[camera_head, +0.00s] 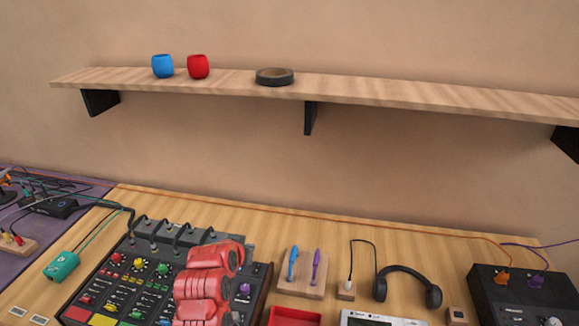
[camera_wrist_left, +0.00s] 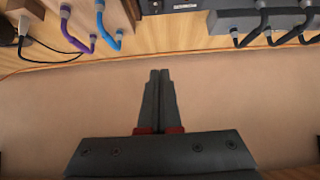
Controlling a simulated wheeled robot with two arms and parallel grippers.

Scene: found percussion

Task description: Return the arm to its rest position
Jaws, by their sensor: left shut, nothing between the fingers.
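My left arm's red links (camera_head: 208,285) rise at the bottom centre of the head view, in front of the mixer. Its fingers do not show clearly there. In the left wrist view my left gripper (camera_wrist_left: 158,74) is shut, with its two dark fingers together and nothing between them. The fingers stand against the plain wall (camera_wrist_left: 240,110), with the bench edge (camera_wrist_left: 140,50) towards the top of that view. My right gripper is not in view.
A shelf (camera_head: 420,98) holds a blue cup (camera_head: 162,67), a red cup (camera_head: 198,67) and a dark round tape-like ring (camera_head: 275,77). On the bench are a mixer (camera_head: 130,270), a tool block (camera_head: 301,282), headphones (camera_head: 407,280) and a black box (camera_head: 520,298).

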